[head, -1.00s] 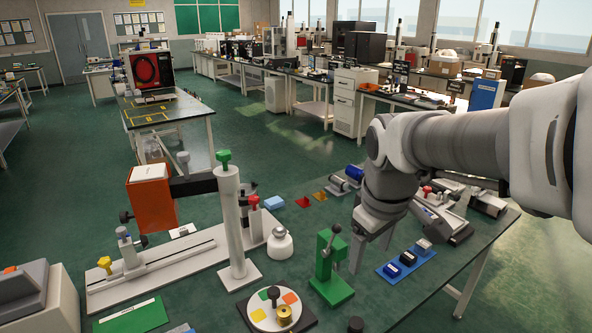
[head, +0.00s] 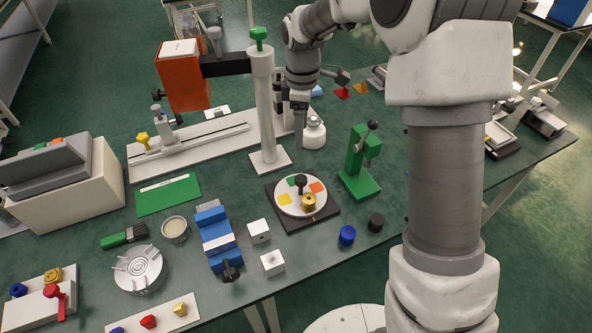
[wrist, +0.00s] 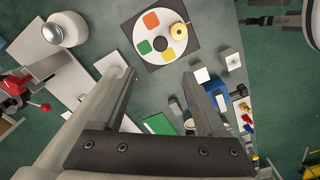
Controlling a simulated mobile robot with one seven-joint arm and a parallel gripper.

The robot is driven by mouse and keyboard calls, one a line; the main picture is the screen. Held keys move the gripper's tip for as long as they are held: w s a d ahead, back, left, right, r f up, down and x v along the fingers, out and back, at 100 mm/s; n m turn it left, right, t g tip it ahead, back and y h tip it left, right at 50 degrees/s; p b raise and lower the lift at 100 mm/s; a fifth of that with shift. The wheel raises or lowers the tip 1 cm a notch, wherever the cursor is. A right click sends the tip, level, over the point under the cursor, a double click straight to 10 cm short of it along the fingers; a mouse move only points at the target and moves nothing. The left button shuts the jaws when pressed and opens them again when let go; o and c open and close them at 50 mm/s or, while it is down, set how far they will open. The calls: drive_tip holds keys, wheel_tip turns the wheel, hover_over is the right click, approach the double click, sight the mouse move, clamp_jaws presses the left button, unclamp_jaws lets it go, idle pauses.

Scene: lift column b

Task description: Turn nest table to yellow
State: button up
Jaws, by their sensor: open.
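The nest table is a white round disc (head: 313,207) on a dark square base (head: 278,220). It bears green, orange and yellow patches, a black knob (head: 300,181) near its middle and a brass weight-like piece (head: 308,201) at its front right. The disc (wrist: 136,27) also shows at the top of the wrist view, beyond the fingertips. My gripper (head: 299,124) is open and empty, fingers down, behind the disc near the white post. In the wrist view my gripper's two fingers (wrist: 160,78) stand apart with nothing between them.
A green lever press (head: 361,165) stands right of the disc. White cubes (head: 259,231) and a blue cylinder (head: 347,236) lie in front.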

sight(301, 178)
wheel_tip(301, 178, down, 17)
drive_tip(key=shift+r+b, duration=0.1)
drive_tip(key=shift+b, duration=0.3)
clamp_jaws()
idle(0.4)
idle(1.0)
